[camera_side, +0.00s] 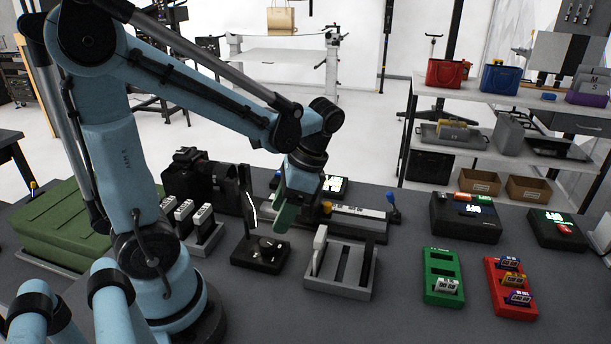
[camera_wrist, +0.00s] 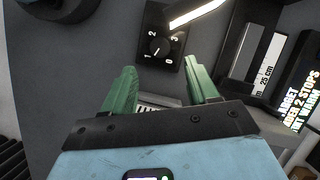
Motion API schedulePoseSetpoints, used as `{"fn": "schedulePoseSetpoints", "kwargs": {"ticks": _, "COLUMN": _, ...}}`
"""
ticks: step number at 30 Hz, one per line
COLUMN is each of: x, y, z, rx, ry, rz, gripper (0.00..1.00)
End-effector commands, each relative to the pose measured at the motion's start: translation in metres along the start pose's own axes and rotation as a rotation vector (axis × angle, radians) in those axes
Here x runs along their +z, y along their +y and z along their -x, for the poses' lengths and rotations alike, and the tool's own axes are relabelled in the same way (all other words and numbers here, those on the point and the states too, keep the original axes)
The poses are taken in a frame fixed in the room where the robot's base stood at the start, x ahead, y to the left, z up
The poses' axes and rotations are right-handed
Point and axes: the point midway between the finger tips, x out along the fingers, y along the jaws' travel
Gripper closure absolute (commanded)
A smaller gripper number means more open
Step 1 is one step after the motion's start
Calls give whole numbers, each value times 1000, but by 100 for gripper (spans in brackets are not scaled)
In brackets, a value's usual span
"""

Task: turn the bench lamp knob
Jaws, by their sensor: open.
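The bench lamp has a black base (camera_side: 259,256) with an upright arm and a lit white strip (camera_side: 250,207). In the wrist view, its round black knob (camera_wrist: 159,47) sits on the base among white marks 0 to 3. A small white pointer on the knob seems to face the 1 side. The lit strip also shows in the wrist view (camera_wrist: 196,13). My gripper (camera_side: 283,219) is above and just right of the lamp in the side view. In the wrist view its green fingers (camera_wrist: 160,68) are apart and empty, with the knob ahead of the gap between them.
A grey slotted rack (camera_side: 335,284) stands right of the lamp. A scale device (camera_side: 350,220) lies behind it, close to my right finger. Green (camera_side: 440,262) and red (camera_side: 497,276) trays are farther right. Bare bench lies in front.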

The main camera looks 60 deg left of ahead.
Motion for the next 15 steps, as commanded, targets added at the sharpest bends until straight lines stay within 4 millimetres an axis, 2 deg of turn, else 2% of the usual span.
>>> {"fn": "schedulePoseSetpoints", "kwargs": {"ticks": 9, "x": 0, "y": 0, "z": -42, "rx": 0, "ry": 0, "rz": 2, "gripper": 41}}
{"fn": "schedulePoseSetpoints", "kwargs": {"ticks": 15, "x": -1, "y": 0, "z": -61, "rx": 0, "ry": 1, "rz": 1, "gripper": 41}}
